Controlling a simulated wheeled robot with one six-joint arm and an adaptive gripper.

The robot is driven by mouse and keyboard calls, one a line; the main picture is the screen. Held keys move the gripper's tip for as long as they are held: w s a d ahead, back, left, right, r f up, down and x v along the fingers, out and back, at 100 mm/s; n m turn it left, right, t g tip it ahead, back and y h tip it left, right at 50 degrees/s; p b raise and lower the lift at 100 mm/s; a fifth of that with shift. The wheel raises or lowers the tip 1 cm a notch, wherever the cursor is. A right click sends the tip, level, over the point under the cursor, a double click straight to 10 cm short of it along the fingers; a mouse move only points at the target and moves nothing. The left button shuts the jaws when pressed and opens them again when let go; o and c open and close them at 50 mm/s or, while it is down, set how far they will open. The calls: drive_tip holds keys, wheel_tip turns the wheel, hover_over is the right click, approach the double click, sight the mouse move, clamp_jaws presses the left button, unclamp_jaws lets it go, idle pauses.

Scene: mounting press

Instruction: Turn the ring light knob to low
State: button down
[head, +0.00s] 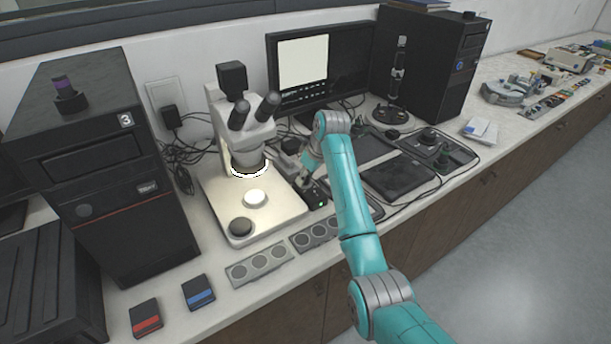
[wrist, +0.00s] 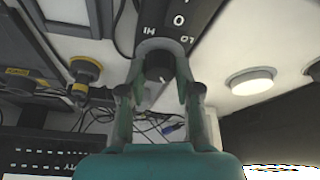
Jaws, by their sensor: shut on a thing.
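The ring light control box (head: 318,196) is a small dark box with a green lamp, right of the microscope base in the head view. In the wrist view its dark panel (wrist: 198,12) carries white marks HI, 0 and LO. The black knob (wrist: 157,66) sits between my gripper's fingers (wrist: 161,58), which are shut on it. A small pale mark shows on the knob, on its side towards the bottom of the picture; its exact setting is hard to tell. The ring light (head: 249,171) glows white under the microscope head (head: 242,128).
The microscope base (head: 222,205) lies left of the box. Grey panels with round discs (head: 259,266) lie in front. A dark tablet (head: 398,178) and a monitor (head: 345,62) stand to the right and behind. Loose cables (head: 185,150) lie behind the microscope.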

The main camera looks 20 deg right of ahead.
drive_tip(key=n+g+y, duration=0.1)
drive_tip(key=n, duration=0.3)
drive_tip(key=shift+w+d, duration=0.1)
drive_tip(key=n, duration=0.2)
drive_tip(key=n+g+y, duration=0.1)
drive_tip(key=n, duration=0.1)
drive_tip(key=shift+r+g, duration=0.1)
drive_tip(key=shift+g, duration=0.2)
drive_tip(key=n+g, duration=0.1)
drive_tip(key=n, duration=0.3)
drive_tip(key=shift+w+g, duration=0.15)
drive_tip(key=shift+g, duration=0.25)
drive_tip(key=shift+n+g, duration=0.4)
drive_tip(key=shift+n, duration=1.3)
drive_tip(key=c, duration=0.8)
unclamp_jaws()
